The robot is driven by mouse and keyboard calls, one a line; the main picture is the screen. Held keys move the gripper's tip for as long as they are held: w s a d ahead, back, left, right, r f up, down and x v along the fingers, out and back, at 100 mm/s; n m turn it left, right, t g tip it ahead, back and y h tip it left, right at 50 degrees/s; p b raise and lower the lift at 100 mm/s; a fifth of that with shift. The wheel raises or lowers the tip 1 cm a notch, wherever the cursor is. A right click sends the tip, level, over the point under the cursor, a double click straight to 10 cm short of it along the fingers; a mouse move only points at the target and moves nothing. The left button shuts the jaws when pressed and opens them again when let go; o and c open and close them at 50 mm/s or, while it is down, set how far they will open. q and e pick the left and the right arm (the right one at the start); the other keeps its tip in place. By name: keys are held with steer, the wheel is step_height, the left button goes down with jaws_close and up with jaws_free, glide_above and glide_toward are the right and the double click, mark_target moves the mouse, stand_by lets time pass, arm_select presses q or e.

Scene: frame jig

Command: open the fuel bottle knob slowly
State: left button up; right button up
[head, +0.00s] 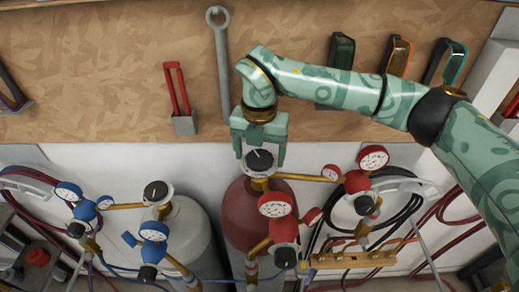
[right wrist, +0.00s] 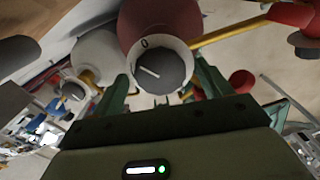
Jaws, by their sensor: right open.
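The fuel bottle is the dark red cylinder (head: 247,207) with red gauges, at the middle of the head view. Its black knob (head: 260,161) with a white pointer line sits on top; it also shows in the right wrist view (right wrist: 163,70) inside a white marked ring. My right gripper (head: 260,160) is open, pointing down, with one green finger on each side of the knob. In the right wrist view the fingers stand apart left and right of the knob. I cannot tell if they touch it. My left gripper is not in view.
A grey bottle (head: 190,235) with blue gauges and its own black knob (head: 156,192) stands to the left. Red gauges (head: 276,204) and brass pipes surround the fuel bottle closely. A wrench (head: 221,60) and other tools hang on the board behind.

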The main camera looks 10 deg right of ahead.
steer(key=c, duration=1)
steer(key=shift+n, duration=0.3)
